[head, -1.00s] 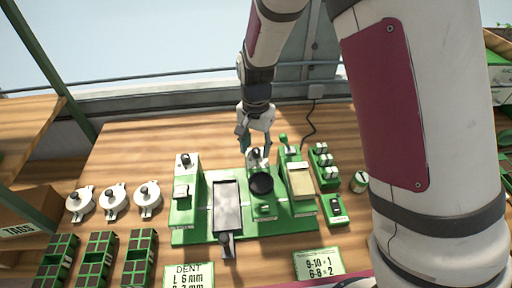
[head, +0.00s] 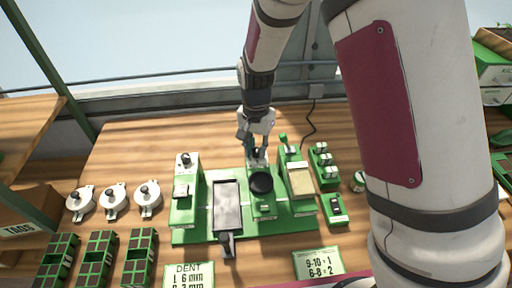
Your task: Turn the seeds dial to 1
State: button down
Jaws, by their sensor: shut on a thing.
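The green tray seeder (head: 290,228) stands on the wooden bench. It has a dark tray bed (head: 228,208) and a round black part (head: 261,183) near its middle. My gripper (head: 257,152) points down at the light-coloured knob (head: 258,161) behind that round part and is shut on it. The fingers hide most of the knob, and I cannot read a number or pointer on it. Another dial (head: 185,160) with a dark knob sits on the seeder's left post.
Three white discs with knobs (head: 115,200) lie left of the seeder, with green seed trays (head: 98,260) in front. Cards reading "DENT" (head: 190,275) and "9-10 = 1, 6-8 = 2" (head: 318,263) lie in front. A small switch box (head: 335,209) stands at the right.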

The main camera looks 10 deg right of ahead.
jog(key=n, duration=0.5)
jog(key=shift+d+n, duration=0.1)
jog(key=shift+n, duration=0.3)
jog(key=n+b, duration=0.1)
jog(key=n, duration=0.4)
jog(key=shift+n, duration=0.3)
dwell(0.3)
jog(key=c, duration=1.4)
grip_release()
jog(key=shift+r, duration=0.1)
